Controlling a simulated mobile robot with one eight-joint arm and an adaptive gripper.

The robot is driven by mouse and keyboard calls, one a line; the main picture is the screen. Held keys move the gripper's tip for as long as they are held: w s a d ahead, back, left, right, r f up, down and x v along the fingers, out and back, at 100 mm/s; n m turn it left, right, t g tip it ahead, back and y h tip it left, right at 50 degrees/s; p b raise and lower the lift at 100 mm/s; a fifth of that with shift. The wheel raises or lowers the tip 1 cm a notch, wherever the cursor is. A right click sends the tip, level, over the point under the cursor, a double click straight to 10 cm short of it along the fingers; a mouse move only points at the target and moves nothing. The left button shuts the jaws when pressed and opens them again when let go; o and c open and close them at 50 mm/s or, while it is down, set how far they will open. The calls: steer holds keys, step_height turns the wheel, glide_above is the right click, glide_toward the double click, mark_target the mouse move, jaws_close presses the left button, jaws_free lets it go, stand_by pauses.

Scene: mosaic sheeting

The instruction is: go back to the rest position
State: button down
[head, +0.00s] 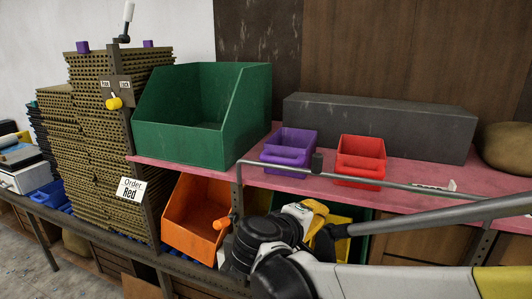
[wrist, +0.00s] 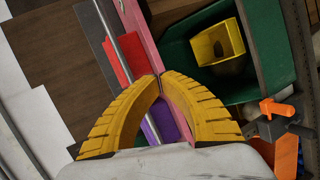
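My gripper has yellow ribbed fingers. In the wrist view my gripper (wrist: 160,76) has its fingertips together, with nothing seen between the fingers. In the head view my gripper (head: 314,212) is partly hidden by my own arm, in front of the pink shelf (head: 220,178). The purple bin (head: 289,148) and the red bin (head: 361,158) stand on that shelf beyond my gripper. They also show in the wrist view, the purple bin (wrist: 165,122) behind the fingers and the red bin (wrist: 117,64) to the upper left.
A large green bin (head: 185,145) stands on the shelf's left. A long grey block (head: 400,125) lies behind the small bins. A metal rail (head: 400,188) runs along the front. Below are an orange bin (head: 190,225) and a yellow bin (wrist: 205,43) inside a green one.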

steer(key=s+d+f+m+g+y+b, duration=0.2)
steer(key=s+d+f+b, duration=0.2)
steer(key=s+f, duration=0.3)
steer(key=s+d+f+m+g+y+b, duration=0.2)
steer(key=s+d+f+b, duration=0.25)
steer(key=f, duration=0.45)
steer(key=s+a+f+m+y+b, duration=0.2)
steer(key=s+f+m+y+b, duration=0.2)
steer(key=s+f+b, duration=0.3)
step_height(320, 180, down, 3)
steer(key=shift+s+a+f+m+y+b, duration=0.15)
steer(key=shift+s+a+m+y+b, duration=0.25)
steer(key=shift+s, duration=0.65)
